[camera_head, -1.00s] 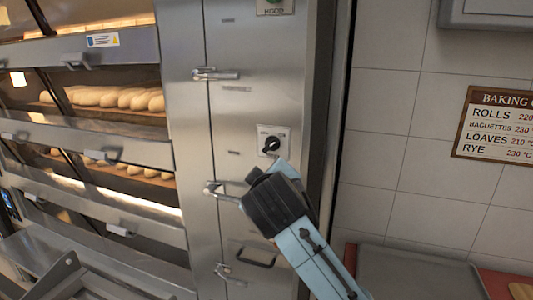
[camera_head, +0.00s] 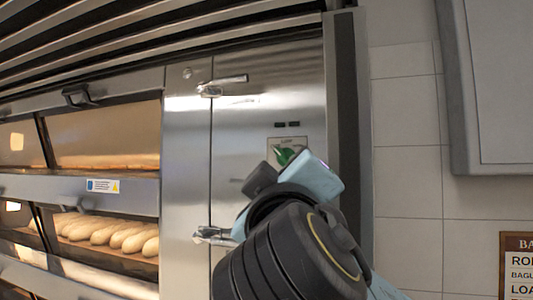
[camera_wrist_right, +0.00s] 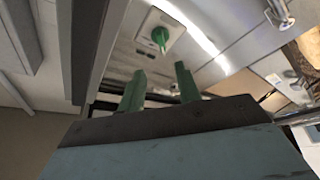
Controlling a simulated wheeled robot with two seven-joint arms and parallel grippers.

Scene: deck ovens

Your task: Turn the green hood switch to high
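The green hood switch (camera_head: 286,153) sits on a pale square plate on the steel cabinet front, just above my right gripper in the head view. Its lower part is hidden by the gripper. In the right wrist view the green knob (camera_wrist_right: 160,37) stands on its plate beyond the fingertips, apart from them. My right gripper (camera_wrist_right: 158,82) is open, its two green-tinted fingers spread with nothing between them. In the head view the right gripper (camera_head: 292,172) is seen from behind. My left gripper is not in view.
Steel door handles (camera_head: 222,86) stick out left of the switch. Deck ovens with bread loaves (camera_head: 110,235) are at the left. A dark vertical post (camera_head: 350,130) and a grey wall box (camera_head: 490,90) stand to the right.

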